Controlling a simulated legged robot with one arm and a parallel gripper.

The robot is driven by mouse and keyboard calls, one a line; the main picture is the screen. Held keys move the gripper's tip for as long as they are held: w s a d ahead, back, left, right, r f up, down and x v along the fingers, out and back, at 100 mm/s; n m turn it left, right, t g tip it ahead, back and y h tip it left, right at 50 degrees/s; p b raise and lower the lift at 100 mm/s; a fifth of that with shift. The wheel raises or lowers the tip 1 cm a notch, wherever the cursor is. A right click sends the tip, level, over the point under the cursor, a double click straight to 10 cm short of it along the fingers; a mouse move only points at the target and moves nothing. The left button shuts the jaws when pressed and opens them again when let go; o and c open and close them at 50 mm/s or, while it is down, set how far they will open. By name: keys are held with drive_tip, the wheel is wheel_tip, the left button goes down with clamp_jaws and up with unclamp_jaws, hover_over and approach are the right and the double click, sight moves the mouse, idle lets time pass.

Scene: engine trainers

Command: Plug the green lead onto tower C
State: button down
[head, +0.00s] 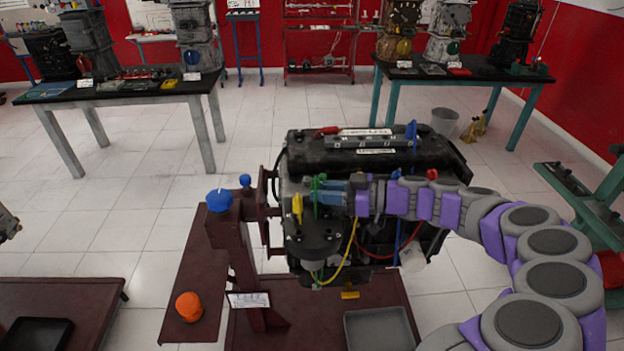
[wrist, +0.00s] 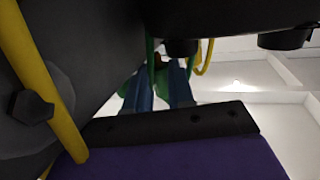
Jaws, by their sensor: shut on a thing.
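My gripper (head: 322,194), with blue fingers, is shut on the green lead's connector (head: 317,181) at the left side of the black engine (head: 400,157). In the wrist view the blue fingers (wrist: 160,88) have a green part (wrist: 150,52) at their tips. A dark round housing (head: 315,243) lies just below the gripper, and a yellow connector (head: 297,207) stands upright at its left. I see no letter marking tower C. In the wrist view, a dark body with short black posts (wrist: 181,47) is near the fingers; I cannot tell if the green connector touches one.
A yellow lead (head: 350,250) loops down beside the housing, and a red lead (head: 408,240) hangs right of it. A blue connector (head: 411,131) stands at the engine's back. The maroon stand (head: 238,255) with a blue knob (head: 219,200) is close on the left.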

drive_tip(key=shift+s+d+r, duration=0.15)
drive_tip(key=shift+s+r, duration=0.7)
drive_tip(key=shift+s+d+r, duration=0.2)
drive_tip(key=shift+s+d, duration=0.2)
drive_tip(key=shift+d, duration=0.2)
drive_tip(key=shift+s+d+r, duration=0.2)
drive_tip(key=shift+s+d, duration=0.15)
drive_tip(key=shift+d, duration=0.25)
drive_tip(key=shift+s+a+r, duration=0.15)
drive_tip(key=shift+s+r, duration=0.05)
drive_tip(key=shift+s, duration=0.3)
drive_tip(key=shift+d, duration=0.3)
drive_tip(key=shift+s+a+n+g, duration=0.1)
drive_tip(key=shift+n+g, duration=0.2)
